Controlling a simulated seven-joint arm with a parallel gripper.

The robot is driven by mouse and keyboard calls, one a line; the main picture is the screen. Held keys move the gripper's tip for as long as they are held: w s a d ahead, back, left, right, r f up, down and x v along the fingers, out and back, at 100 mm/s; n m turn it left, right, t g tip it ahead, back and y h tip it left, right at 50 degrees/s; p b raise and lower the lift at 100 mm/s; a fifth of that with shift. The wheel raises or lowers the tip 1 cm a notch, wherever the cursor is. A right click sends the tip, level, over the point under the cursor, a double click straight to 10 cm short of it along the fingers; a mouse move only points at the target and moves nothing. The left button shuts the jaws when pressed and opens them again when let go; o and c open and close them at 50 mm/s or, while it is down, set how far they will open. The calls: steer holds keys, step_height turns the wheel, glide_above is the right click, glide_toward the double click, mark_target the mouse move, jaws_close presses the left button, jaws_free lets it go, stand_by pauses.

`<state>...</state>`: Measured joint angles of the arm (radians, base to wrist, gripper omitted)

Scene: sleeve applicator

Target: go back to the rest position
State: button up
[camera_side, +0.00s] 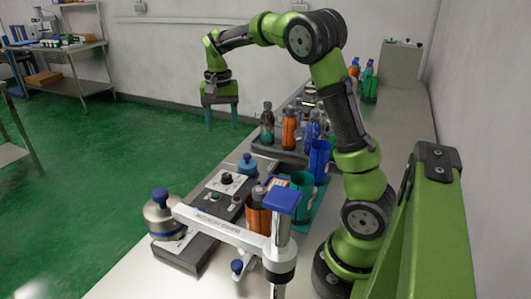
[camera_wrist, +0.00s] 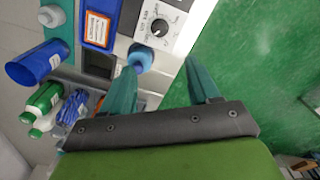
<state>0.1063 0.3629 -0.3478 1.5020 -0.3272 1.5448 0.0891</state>
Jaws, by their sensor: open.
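My gripper (camera_side: 221,106) hangs at the end of my raised arm in the side view, fingers pointing down, beyond the table's left edge and over the green floor. In the wrist view its two teal fingers (camera_wrist: 162,90) are wide apart with nothing held between them. A blue cap (camera_wrist: 141,57) shows near the left finger in the wrist view, apparently farther below. The sleeve applicator (camera_side: 220,222), with its white arm and blue-topped post, stands at the front of the table, well apart from my gripper.
Several dark and orange bottles (camera_side: 289,128) stand in a rack mid-table, with a blue cup (camera_side: 319,160) beside it. A green cup (camera_side: 302,184) stands nearer. A silver pot (camera_side: 162,218) is at the front left. A grey board (camera_side: 401,63) stands at the back. The floor (camera_side: 110,165) at left is clear.

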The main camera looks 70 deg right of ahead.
steer(key=s+a+r+n+t+y, duration=0.1)
steer(key=s+a+n+t, duration=0.2)
steer(key=s+a, duration=0.5)
steer(key=s+a+r+n+t+y, duration=0.1)
steer(key=s+a+n+t, duration=0.3)
steer(key=s+a, duration=0.5)
steer(key=shift+s+a+r+n, duration=0.15)
steer(key=shift+a+r+n, duration=0.15)
steer(key=shift+a+r, duration=0.6)
steer(key=shift+a+f, duration=0.15)
steer(key=shift+c, duration=0.2)
